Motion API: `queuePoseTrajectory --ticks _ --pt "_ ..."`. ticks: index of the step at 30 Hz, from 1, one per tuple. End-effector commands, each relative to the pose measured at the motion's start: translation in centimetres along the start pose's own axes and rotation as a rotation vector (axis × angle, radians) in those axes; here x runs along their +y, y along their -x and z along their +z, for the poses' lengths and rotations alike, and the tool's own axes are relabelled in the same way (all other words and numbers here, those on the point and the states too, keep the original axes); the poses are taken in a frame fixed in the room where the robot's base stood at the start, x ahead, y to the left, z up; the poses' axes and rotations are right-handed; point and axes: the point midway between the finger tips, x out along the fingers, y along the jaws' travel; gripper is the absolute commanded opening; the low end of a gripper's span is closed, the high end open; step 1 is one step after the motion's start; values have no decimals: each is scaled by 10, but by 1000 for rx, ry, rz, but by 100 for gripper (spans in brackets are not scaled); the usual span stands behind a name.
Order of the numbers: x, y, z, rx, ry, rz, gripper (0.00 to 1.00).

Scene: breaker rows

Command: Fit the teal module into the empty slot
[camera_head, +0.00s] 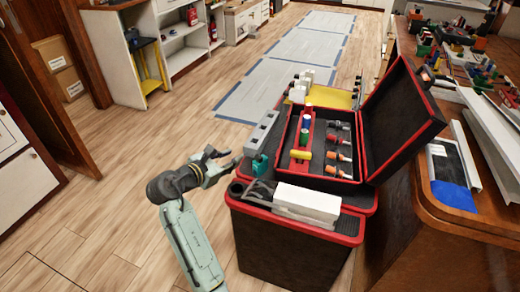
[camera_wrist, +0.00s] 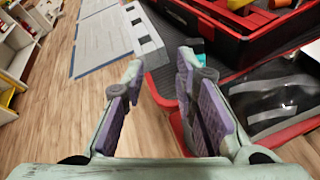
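The teal module (camera_head: 259,165) stands upright on the dark surface of the toolbox's left side, at the near end of a grey row of modules (camera_head: 261,133). I cannot tell whether it touches the row. In the wrist view a small teal part (camera_wrist: 197,47) shows behind the right finger, and the pale row (camera_wrist: 147,38) lies beyond the fingertips. My gripper (camera_head: 224,159) is left of the teal module, apart from it. In the wrist view my gripper (camera_wrist: 161,64) is open with nothing between its fingers. I cannot make out the empty slot.
The toolbox (camera_head: 295,262) has red edges and a raised lid (camera_head: 403,115). Its tray (camera_head: 318,140) holds colored parts and several orange-ended tools. A white block (camera_head: 307,201) lies at the front. A cluttered wooden bench (camera_head: 480,200) stands right. The floor at left is clear.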

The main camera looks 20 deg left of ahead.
Motion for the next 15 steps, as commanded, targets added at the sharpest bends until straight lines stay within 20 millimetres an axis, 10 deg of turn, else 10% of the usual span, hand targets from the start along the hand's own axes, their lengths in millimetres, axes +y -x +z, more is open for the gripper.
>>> queuePoseTrajectory --ticks 15 --pt "-46 -56 -6 14 216 -168 27"
